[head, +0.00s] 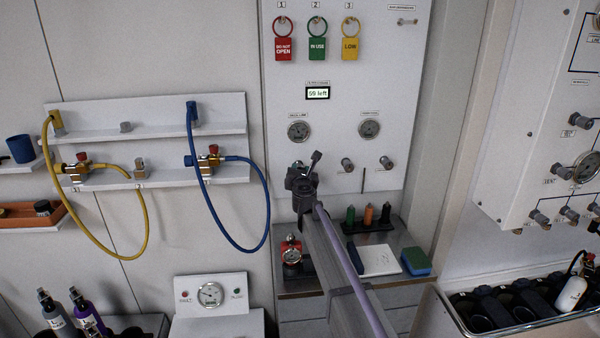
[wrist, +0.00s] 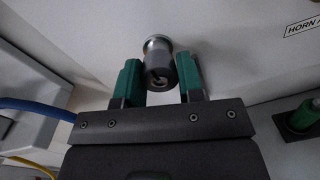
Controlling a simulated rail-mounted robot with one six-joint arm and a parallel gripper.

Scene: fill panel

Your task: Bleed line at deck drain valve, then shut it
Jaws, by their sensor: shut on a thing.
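My gripper (head: 302,178) is at the lower left of the white fill panel (head: 338,190). In the wrist view my gripper (wrist: 160,78) has its two green fingers on either side of a round grey knob (wrist: 159,62) and is shut on it. The knob stands out from the white panel face; in the head view my gripper hides it. No label naming this knob as the deck drain valve can be read. Two more grey knobs, one near (head: 347,164) and one farther right (head: 386,162), sit to the right. A left gauge (head: 299,130) and a right gauge (head: 368,128) are above.
A small display (head: 318,93) reads "50 left". Red (head: 284,48), green (head: 317,48) and yellow (head: 350,48) tags hang above. A blue hose (head: 206,205) and a yellow hose (head: 98,240) hang left.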

